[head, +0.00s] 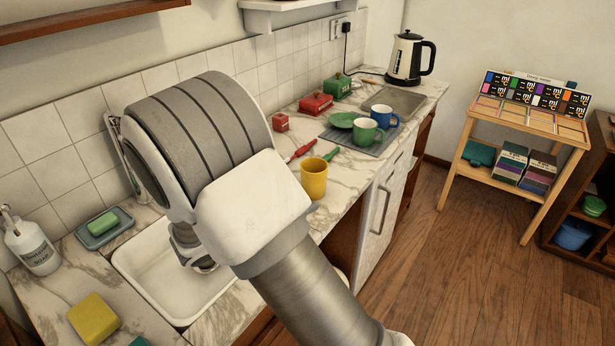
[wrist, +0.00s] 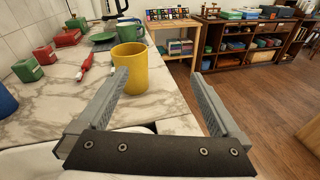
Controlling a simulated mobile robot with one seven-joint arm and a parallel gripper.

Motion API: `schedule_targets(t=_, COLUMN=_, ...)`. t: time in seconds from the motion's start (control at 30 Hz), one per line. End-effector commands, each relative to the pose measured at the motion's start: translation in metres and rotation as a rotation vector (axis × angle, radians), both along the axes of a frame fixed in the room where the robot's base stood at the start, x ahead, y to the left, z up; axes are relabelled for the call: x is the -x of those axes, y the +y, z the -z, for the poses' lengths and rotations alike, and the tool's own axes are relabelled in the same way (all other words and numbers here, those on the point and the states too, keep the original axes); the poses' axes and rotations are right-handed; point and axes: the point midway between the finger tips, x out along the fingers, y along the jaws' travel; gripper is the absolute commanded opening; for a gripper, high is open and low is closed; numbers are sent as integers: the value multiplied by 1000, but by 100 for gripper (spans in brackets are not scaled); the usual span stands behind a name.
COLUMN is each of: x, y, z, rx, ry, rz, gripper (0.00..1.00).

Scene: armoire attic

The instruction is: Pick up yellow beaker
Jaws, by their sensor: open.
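In the wrist view the yellow beaker (wrist: 130,68) stands ahead of my gripper (wrist: 160,82), nearer the left finger. The fingers are wide apart with nothing between them. The left fingertip overlaps the beaker's lower right side in the picture; I cannot tell whether they touch. In the head view my arm hides most of the gripper.
A red-handled tool (head: 301,150) lies behind the beaker. Green (head: 365,132) and blue (head: 382,117) mugs stand on a grey mat. A white sink (head: 165,275) lies under my arm. Red containers (head: 316,103) and a kettle (head: 405,60) are further back. The counter edge drops to the floor at right.

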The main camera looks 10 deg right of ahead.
Motion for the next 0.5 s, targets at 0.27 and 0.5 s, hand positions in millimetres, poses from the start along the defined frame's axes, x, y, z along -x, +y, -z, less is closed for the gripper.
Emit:
schedule_targets(t=0.27, x=-19, y=39, z=28, rx=165, ry=25, rz=-151, gripper=100)
schedule_targets(t=0.5, x=-46, y=8, z=29, rx=169, ry=25, rz=-152, gripper=100)
